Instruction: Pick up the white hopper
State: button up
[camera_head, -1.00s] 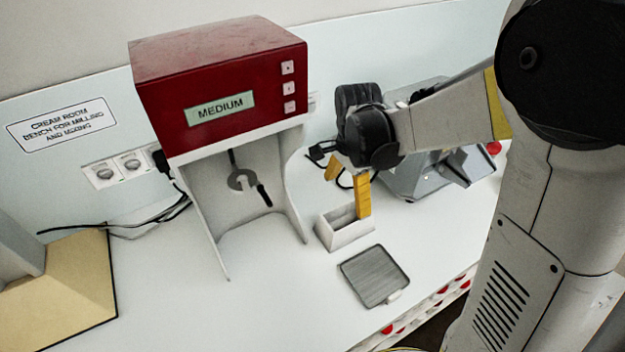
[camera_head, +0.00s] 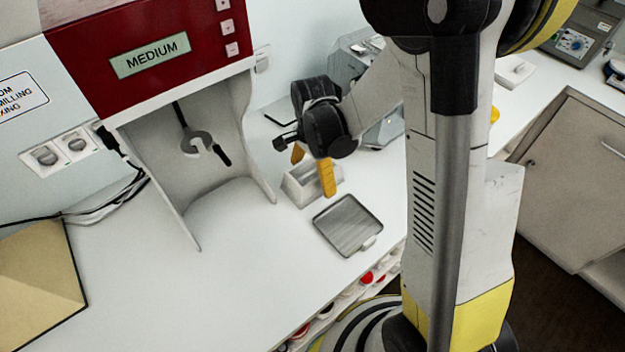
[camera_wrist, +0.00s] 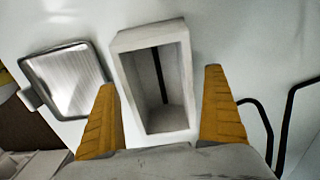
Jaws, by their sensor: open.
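The white hopper (camera_head: 298,190) is a small open-topped rectangular box standing on the white bench, right of the red mill. In the wrist view the hopper (camera_wrist: 150,40) shows from above, hollow, with a dark line down its inside. My gripper (camera_head: 312,173) is at the hopper, pointing down, with yellow fingers spread apart and nothing held. One finger covers part of the hopper in the head view. In the wrist view my gripper (camera_wrist: 158,82) has one finger on each side of the hopper's near part. I cannot tell whether either finger touches it.
The red mill (camera_head: 150,53) labelled MEDIUM stands to the left, its white side wall close to the hopper. A grey tray (camera_head: 347,226) lies in front of the hopper. A grey machine (camera_head: 350,60) stands behind my arm.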

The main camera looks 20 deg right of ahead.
jog(key=c, duration=1.4)
jog(key=shift+r, duration=0.15)
